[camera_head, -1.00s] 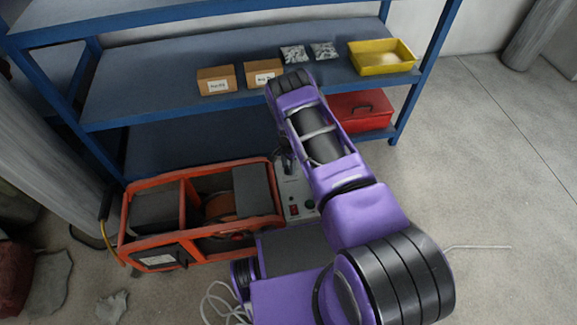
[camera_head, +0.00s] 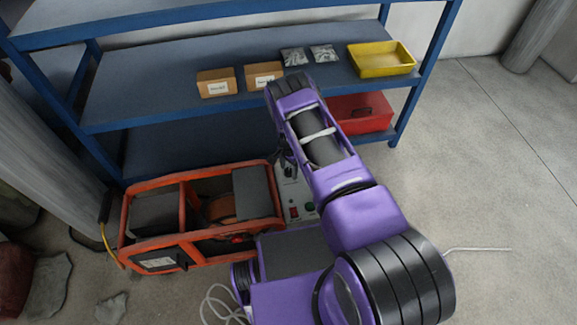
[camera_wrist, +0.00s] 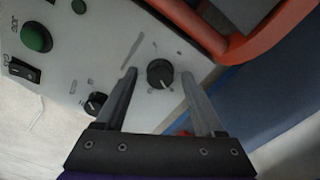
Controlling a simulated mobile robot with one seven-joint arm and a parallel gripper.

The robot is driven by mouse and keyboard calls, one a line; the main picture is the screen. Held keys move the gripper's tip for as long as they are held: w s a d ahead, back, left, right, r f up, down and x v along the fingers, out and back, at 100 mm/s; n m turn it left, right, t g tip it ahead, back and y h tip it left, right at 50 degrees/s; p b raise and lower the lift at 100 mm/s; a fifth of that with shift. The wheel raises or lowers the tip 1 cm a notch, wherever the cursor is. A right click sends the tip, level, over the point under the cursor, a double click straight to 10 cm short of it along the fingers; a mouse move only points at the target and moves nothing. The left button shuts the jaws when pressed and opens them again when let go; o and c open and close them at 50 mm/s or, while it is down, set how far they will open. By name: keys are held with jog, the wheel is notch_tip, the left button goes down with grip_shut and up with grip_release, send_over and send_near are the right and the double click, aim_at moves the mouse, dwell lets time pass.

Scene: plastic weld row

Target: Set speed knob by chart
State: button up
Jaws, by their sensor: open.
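In the wrist view, a black round knob (camera_wrist: 160,74) sits on the light grey control panel (camera_wrist: 95,55). My gripper (camera_wrist: 158,78) is open, with one finger on each side of this knob in the picture; I see no clear contact. A second, smaller black knob (camera_wrist: 95,103) lies left of the left finger. The panel markings are too small to read, so I cannot tell which knob is for speed. In the head view, the panel (camera_head: 293,195) is partly hidden by my arm. A white label (camera_head: 158,262) on the orange-framed machine is unreadable.
A green button (camera_wrist: 36,36) and a black switch (camera_wrist: 24,70) are on the panel. The orange frame (camera_wrist: 235,45) runs close beside it. A blue shelf (camera_head: 150,80) with cardboard boxes (camera_head: 215,84), a yellow tray (camera_head: 381,72) and a red case (camera_head: 362,112) stands behind. Floor at right is open.

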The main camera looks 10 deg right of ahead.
aim_at(289, 170)
notch_tip(289, 170, up, 18)
jog(key=p, duration=0.3)
jog(key=shift+f, duration=0.25)
